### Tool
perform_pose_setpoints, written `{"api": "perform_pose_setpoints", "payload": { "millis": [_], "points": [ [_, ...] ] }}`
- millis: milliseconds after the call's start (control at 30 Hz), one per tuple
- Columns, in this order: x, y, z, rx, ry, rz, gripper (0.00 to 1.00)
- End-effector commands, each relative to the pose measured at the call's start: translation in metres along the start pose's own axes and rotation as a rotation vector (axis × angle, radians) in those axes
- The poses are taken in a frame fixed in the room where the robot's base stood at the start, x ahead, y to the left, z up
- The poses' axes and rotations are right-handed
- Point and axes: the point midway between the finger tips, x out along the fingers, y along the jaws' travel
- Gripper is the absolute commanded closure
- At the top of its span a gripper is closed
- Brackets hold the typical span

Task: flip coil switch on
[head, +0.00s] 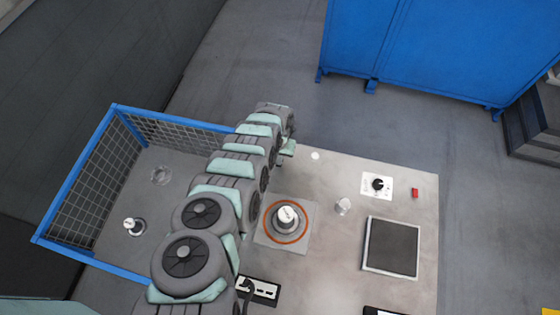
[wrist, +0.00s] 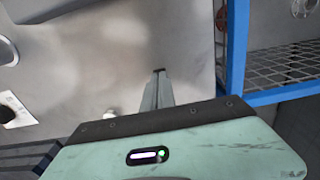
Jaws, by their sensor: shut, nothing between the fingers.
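A white plate with a black knob (head: 377,185) lies on the right part of the grey table; it may be the coil switch, but no label is readable. A small red part (head: 415,193) sits just right of it. A white plate with a dark part (wrist: 10,110) is cut off at the left edge of the wrist view. My gripper (wrist: 159,73) is shut and empty, its fingertips together above pale grey surface. In the head view my gripper (head: 288,148) is near the table's far edge, left of the knob plate, mostly hidden by my arm.
A flanged grey shell (head: 288,217) stands on a plate with an orange ring. A metal cylinder (head: 343,206), a dark square panel (head: 390,247) and a black socket block (head: 262,291) are on the table (head: 335,265). A blue-framed mesh basket (head: 75,262) is at left.

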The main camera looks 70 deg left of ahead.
Motion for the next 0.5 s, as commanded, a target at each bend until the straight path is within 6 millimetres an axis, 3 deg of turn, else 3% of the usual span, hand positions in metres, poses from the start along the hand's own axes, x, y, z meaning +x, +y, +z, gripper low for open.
{"api": "perform_pose_setpoints", "payload": {
  "millis": [500],
  "points": [
    [0.0064, 0.0000, 0.0002, 0.000, 0.000, 0.000, 1.00]
  ]
}}
